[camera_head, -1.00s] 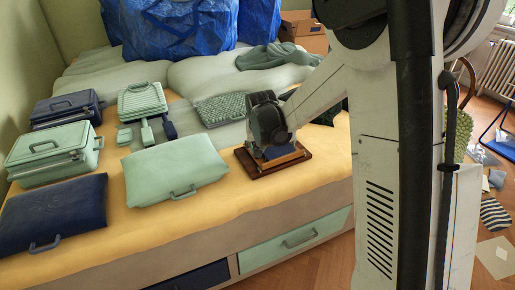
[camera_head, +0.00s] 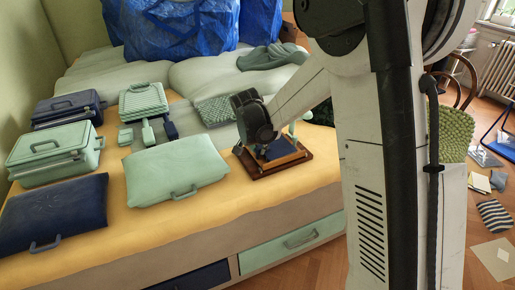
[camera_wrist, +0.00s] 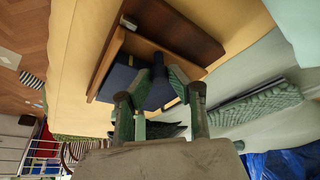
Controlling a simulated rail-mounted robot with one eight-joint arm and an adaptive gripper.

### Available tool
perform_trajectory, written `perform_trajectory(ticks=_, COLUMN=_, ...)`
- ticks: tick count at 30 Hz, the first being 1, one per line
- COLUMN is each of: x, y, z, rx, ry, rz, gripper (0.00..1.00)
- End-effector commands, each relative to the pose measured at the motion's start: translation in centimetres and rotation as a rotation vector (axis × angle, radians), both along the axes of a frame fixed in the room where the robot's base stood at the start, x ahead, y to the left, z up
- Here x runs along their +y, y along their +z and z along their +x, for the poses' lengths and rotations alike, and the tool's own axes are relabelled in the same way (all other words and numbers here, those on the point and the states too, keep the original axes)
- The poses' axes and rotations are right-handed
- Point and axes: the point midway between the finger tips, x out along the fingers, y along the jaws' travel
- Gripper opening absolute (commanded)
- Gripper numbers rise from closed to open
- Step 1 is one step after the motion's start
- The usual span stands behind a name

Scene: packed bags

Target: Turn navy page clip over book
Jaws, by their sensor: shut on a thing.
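A wooden book stand (camera_head: 294,163) lies on the yellow bed edge with a navy book (camera_head: 282,149) on it. In the wrist view the stand (camera_wrist: 180,30) and the navy book (camera_wrist: 113,84) lie just beyond my fingers. My gripper (camera_head: 264,147) is low over the left part of the book. In the wrist view my gripper (camera_wrist: 156,84) has its green pads around the dark navy page clip (camera_wrist: 158,68) and is shut on it. The clip's far end over the book is partly hidden by the fingers.
A mint case (camera_head: 175,172) lies left of the stand, with a navy case (camera_head: 55,215) farther left. A green woven item (camera_head: 214,110) lies behind; it also shows in the wrist view (camera_wrist: 255,104). Blue bags (camera_head: 175,28) stand at the back. The bed's front edge is close.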

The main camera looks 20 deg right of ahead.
Motion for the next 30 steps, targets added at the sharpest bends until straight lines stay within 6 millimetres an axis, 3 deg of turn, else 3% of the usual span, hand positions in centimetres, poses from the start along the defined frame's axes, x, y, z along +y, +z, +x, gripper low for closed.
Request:
perform_trajectory(ticks=8, x=0.0, y=0.0, z=0.0, rx=0.001, ry=0.000, rz=0.001, gripper=0.00)
perform_trajectory(ticks=9, x=0.0, y=0.0, z=0.0, rx=0.001, ry=0.001, rz=0.000, gripper=0.23)
perform_trajectory(ticks=12, x=0.0, y=0.0, z=0.0, rx=0.001, ry=0.001, rz=0.000, gripper=0.36)
perform_trajectory(ticks=23, x=0.1, y=0.4, z=-0.1, rx=0.000, ry=0.001, rz=0.000, gripper=0.36)
perform_trajectory(ticks=30, x=0.9, y=3.5, z=-1.2, rx=0.000, ry=0.003, rz=0.000, gripper=0.36)
